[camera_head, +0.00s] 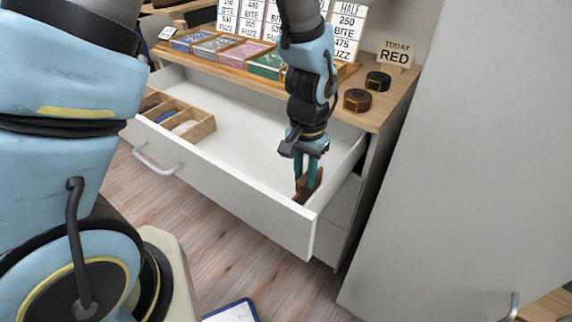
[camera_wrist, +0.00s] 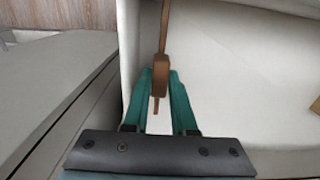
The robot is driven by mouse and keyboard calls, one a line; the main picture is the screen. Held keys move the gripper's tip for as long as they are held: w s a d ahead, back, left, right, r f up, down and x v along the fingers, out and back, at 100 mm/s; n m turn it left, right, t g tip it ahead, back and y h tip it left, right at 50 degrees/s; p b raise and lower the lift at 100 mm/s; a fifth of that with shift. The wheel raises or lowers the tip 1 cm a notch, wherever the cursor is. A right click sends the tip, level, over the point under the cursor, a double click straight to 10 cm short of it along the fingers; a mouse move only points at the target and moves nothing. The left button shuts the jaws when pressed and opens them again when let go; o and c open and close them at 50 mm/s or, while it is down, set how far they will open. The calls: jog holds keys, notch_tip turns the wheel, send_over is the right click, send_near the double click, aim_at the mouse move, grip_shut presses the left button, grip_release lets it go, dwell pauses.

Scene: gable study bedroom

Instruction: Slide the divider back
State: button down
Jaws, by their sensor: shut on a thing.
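The divider (camera_head: 306,192) is a brown wooden piece inside the open white drawer (camera_head: 240,165), at its right end close to the front panel. My gripper (camera_head: 306,178) reaches down into the drawer, its green fingers shut on the divider. In the wrist view the divider (camera_wrist: 159,78) shows a raised rounded part between the fingertips of my gripper (camera_wrist: 160,82), with a thin strip running on along the drawer wall. My fingers hide part of the divider in the head view.
A wooden compartment tray (camera_head: 200,128) sits in the drawer's left end. The drawer floor between it and my gripper is bare. Above, the wooden top holds card packs (camera_head: 268,64), signs and two dark round items (camera_head: 357,99). A grey panel (camera_head: 455,150) stands at right.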

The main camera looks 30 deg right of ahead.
jog(key=shift+s+d, duration=0.15)
jog(key=shift+s, duration=0.1)
jog(key=c, duration=0.7)
grip_release()
jog(key=shift+w, duration=0.1)
